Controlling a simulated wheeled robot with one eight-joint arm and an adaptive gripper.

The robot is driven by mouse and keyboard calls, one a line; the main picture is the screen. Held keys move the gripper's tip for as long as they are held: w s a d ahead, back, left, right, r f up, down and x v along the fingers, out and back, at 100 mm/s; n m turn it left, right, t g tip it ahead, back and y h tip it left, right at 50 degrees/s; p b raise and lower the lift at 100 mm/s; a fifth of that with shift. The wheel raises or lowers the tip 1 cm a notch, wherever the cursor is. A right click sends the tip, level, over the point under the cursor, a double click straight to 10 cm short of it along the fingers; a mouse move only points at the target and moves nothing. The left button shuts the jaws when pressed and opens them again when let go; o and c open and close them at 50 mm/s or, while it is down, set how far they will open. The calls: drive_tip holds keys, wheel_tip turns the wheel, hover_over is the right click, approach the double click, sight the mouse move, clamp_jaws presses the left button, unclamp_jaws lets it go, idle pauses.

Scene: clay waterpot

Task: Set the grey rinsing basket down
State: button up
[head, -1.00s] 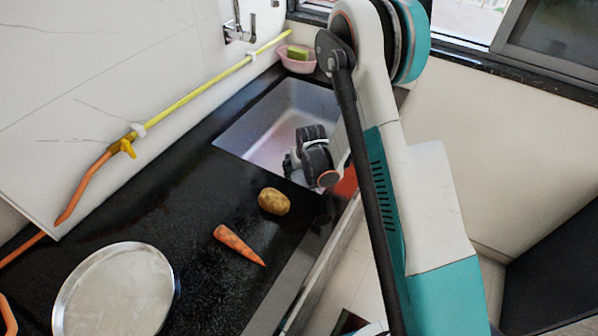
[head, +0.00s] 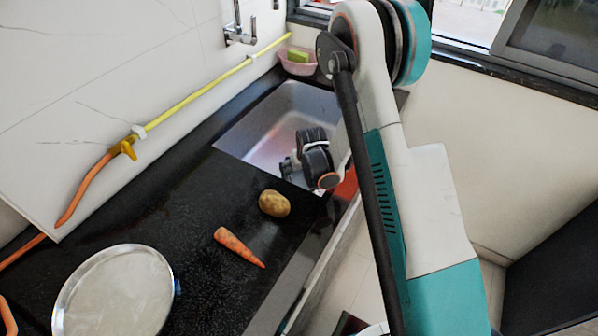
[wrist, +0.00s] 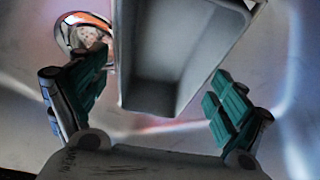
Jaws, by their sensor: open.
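The grey rinsing basket (wrist: 150,96) shows in the wrist view as an empty, box-shaped container inside the sink. Its upper end runs out of the picture. My gripper (wrist: 160,100) is open, with one green-padded finger to the left of the basket and one to the right. Gaps show between both fingers and the basket's near end. In the head view my gripper's wrist part (head: 313,160) is down in the sink, and the basket is hidden there. I cannot tell whether the basket's underside rests on the sink floor.
The sink (head: 262,132) has a round drain (wrist: 85,35) at upper left in the wrist view. A potato (head: 274,203), a carrot (head: 238,246) and a round metal plate (head: 115,295) lie on the black counter. A pink bowl (head: 297,66) stands behind the sink.

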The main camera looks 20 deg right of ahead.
drive_tip(key=s+r+p, duration=0.1)
drive_tip(key=s+r, duration=0.4)
drive_tip(key=r, duration=0.6)
drive_tip(key=s+r+t+p, duration=0.15)
drive_tip(key=s+r, duration=0.35)
drive_tip(key=r, duration=0.6)
drive_tip(key=s+r+p, duration=0.1)
drive_tip(key=s+r, duration=0.4)
drive_tip(key=r, duration=0.5)
drive_tip(key=s+r, duration=0.3)
drive_tip(key=s, duration=0.6)
drive_tip(key=s+r+t, duration=0.1)
drive_tip(key=s+r, duration=0.3)
drive_tip(key=s, duration=0.5)
drive_tip(key=shift+d, duration=0.25)
drive_tip(key=shift+w+a, duration=0.35)
drive_tip(key=shift+w, duration=0.05)
